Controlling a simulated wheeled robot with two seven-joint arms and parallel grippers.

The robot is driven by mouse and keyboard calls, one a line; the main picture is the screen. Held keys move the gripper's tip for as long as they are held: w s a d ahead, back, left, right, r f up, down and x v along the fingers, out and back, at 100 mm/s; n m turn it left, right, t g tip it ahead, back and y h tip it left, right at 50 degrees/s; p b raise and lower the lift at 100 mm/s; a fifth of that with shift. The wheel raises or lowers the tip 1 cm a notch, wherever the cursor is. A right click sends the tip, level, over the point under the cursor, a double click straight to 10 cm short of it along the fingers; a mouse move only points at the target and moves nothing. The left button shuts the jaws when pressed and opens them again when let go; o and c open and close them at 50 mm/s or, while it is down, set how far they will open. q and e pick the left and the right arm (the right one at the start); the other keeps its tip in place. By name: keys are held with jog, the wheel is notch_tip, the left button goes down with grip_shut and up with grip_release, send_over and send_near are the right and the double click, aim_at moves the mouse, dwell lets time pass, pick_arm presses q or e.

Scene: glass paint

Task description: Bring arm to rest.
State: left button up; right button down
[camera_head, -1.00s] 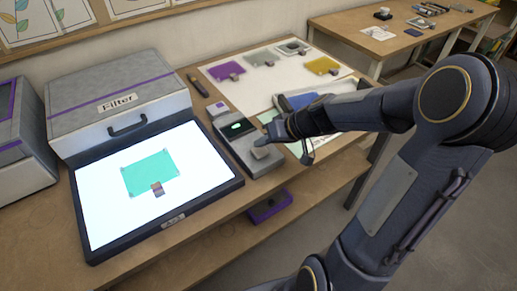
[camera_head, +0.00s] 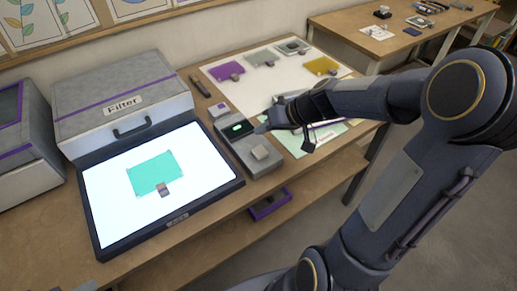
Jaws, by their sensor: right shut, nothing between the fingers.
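My right arm comes in from the right, and its dark gripper (camera_head: 264,127) is over the far right edge of the small grey device with a green display (camera_head: 239,129). The gripper is shut and empty; its fingertips point left. I cannot tell whether it touches the device. A pale square block (camera_head: 261,152) on the near part of the device is uncovered. My left gripper is not in view.
A lit panel (camera_head: 110,205) holds a teal sheet (camera_head: 153,172) with a small clip. The grey Filter case (camera_head: 160,88) stands behind it. Purple, grey and yellow sheets lie on a white mat (camera_head: 235,93). A purple-edged box (camera_head: 270,205) sits on the lower shelf.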

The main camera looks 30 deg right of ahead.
jog(key=s+a+r+h, duration=0.1)
jog(key=s+a, duration=0.3)
jog(key=s, duration=0.6)
jog(key=s+a+r+g+h, duration=0.1)
jog(key=s+a, duration=0.3)
jog(key=s, duration=0.7)
jog(key=shift+r+m, duration=0.4)
jog(key=shift+r, duration=0.1)
jog(key=shift+s, duration=0.1)
